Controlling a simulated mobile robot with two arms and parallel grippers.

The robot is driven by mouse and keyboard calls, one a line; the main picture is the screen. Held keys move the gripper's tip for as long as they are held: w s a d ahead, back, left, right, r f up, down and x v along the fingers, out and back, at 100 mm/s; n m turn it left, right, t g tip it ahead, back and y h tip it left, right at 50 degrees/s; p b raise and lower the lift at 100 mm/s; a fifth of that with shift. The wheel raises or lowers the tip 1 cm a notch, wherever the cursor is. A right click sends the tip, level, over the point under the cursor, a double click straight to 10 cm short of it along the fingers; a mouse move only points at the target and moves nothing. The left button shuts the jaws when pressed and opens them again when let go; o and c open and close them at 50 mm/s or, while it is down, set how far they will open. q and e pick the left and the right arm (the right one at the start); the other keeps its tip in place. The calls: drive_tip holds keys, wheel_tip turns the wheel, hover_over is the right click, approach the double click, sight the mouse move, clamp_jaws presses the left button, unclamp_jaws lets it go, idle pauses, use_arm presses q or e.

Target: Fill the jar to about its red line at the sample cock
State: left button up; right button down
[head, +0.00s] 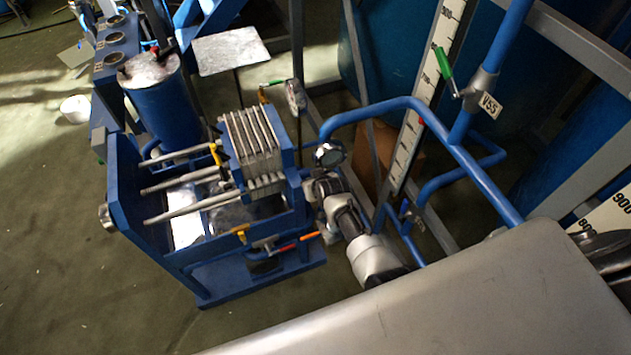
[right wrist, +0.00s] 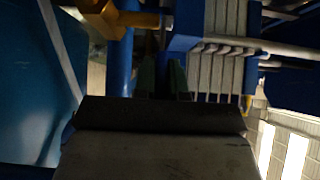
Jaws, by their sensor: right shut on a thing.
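My right gripper (head: 322,186) is beside the right end of the blue filter press (head: 236,282), just below a round gauge (head: 329,153). In the right wrist view its fingers (right wrist: 163,78) are close together on something dark and narrow that I cannot make out. A yellow fitting (right wrist: 135,18) shows above and left of the fingers there. The press has a yellow-handled valve (head: 240,231) and an orange handle (head: 310,237) on its near side. I cannot make out the jar, its red line or which cock is the sample cock. My left gripper is not in view.
Light plates (head: 255,140) stand in the press. A blue pipe (head: 400,104) bends close to my right arm, by a white scale (head: 405,150) and a green-handled valve (head: 445,66) tagged V55. A blue cylinder (head: 165,105) stands behind.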

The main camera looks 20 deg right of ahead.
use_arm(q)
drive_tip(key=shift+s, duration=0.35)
use_arm(e)
drive_tip(key=c, duration=1.2)
unclamp_jaws()
drive_tip(key=shift+s+r, duration=0.4)
drive_tip(key=shift+r, duration=0.05)
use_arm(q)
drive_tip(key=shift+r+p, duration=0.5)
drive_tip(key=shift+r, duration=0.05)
use_arm(e)
drive_tip(key=v, duration=0.9)
drive_tip(key=shift+s+r, duration=0.1)
drive_tip(key=shift+r, duration=0.1)
